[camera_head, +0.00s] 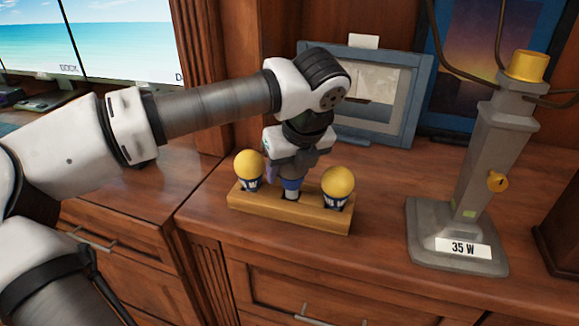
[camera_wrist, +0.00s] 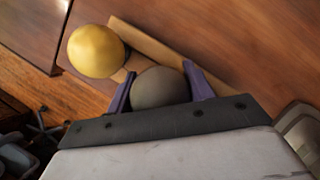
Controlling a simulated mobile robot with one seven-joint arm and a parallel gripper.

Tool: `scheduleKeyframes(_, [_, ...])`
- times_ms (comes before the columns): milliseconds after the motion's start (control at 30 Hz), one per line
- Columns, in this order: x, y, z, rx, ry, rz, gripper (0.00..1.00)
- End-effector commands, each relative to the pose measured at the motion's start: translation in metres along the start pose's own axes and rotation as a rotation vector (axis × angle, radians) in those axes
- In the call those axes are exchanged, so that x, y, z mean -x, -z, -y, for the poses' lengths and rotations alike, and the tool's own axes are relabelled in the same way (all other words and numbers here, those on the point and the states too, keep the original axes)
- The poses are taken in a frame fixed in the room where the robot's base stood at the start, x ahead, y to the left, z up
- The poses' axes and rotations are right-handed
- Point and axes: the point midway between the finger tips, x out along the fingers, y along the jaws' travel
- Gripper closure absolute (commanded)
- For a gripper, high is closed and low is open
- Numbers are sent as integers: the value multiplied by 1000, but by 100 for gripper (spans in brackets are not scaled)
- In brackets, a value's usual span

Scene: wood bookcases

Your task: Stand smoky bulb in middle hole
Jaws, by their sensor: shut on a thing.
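A wooden block (camera_head: 300,212) stands on the cabinet top, with a yellow bulb (camera_head: 249,164) upright at its left end and another yellow bulb (camera_head: 338,181) upright at its right end. My gripper (camera_head: 291,182) is over the block's middle, between the two yellow bulbs. In the wrist view my gripper's purple fingers (camera_wrist: 160,88) are shut on the grey smoky bulb (camera_wrist: 160,87), one on each side. In the head view the smoky bulb is mostly hidden by my gripper; a blue base (camera_head: 291,184) shows low at the block's middle. I cannot tell how deep it sits.
A grey lamp post (camera_head: 487,150) with a "35 W" label stands to the right. A grey-blue framed picture (camera_head: 370,95) stands behind my gripper. The cabinet top (camera_head: 385,195) is clear between the block and the lamp post. Monitors (camera_head: 120,40) are at the back left.

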Motion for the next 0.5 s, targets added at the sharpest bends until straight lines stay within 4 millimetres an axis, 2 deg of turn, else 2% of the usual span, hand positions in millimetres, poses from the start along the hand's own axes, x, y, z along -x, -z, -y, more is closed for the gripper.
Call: scheduleKeyframes(500, [-10, 4, 0, 0, 0, 0, 60])
